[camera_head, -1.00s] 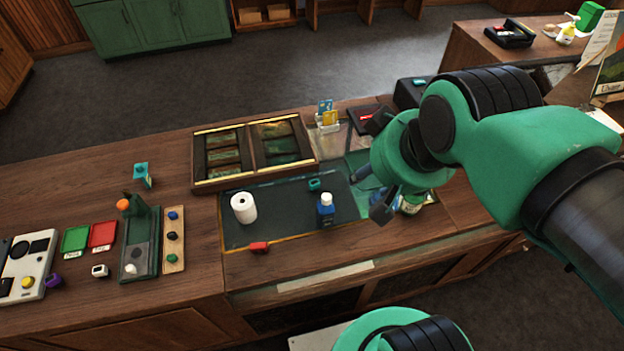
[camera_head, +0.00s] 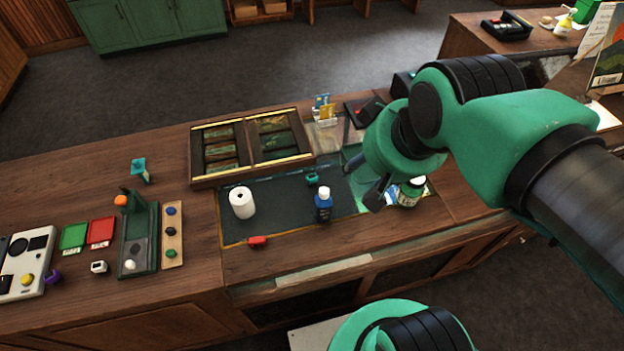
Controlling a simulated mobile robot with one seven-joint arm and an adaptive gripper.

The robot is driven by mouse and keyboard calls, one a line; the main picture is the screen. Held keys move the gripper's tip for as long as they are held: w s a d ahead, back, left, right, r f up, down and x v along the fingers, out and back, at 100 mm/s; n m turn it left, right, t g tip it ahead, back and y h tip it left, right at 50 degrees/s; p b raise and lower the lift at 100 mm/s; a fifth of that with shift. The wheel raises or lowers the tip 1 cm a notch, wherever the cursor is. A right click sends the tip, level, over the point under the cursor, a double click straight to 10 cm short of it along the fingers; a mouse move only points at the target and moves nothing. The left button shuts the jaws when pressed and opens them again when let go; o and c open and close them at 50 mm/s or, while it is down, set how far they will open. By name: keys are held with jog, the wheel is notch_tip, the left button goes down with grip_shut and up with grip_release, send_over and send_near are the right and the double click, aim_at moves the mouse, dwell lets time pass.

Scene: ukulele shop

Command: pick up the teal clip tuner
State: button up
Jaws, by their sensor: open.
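The small teal clip tuner (camera_head: 312,179) lies on the dark mat (camera_head: 280,208) of the counter, behind the blue bottle and below the framed display case. My gripper (camera_head: 364,180) is open and empty, to the right of the tuner and apart from it. Its dark fingers point down and left. How high the fingertips are above the mat is hard to tell. Nothing covers the tuner in this view.
A blue bottle (camera_head: 323,206) and a white roll (camera_head: 242,202) stand on the mat, with a red clip (camera_head: 257,241) at its front edge. A display case (camera_head: 196,181) lies behind. Bare wood shows left of the mat.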

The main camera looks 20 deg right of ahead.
jog(key=w+a+f+n+p, duration=0.1)
jog(key=w+f+p, duration=0.1)
jog(key=w+f, duration=0.6)
jog(key=w+a+f+g+p, duration=0.1)
jog(key=w+a+f+p, duration=0.1)
jog(key=w+f, duration=0.7)
jog(key=shift+w+f+n+y+p, duration=0.2)
jog(key=shift+f+n+y+p, duration=0.1)
jog(key=shift+n+y+p, duration=0.1)
jog(key=b, duration=0.1)
send_over(312, 176)
jog(key=s, duration=0.3)
notch_tip(312, 176, down, 8)
jog(key=shift+w+d, duration=0.25)
jog(key=shift+d, duration=0.1)
jog(key=shift+b+x, duration=0.55)
jog(key=shift+x, duration=2)
jog(key=shift+a, duration=0.15)
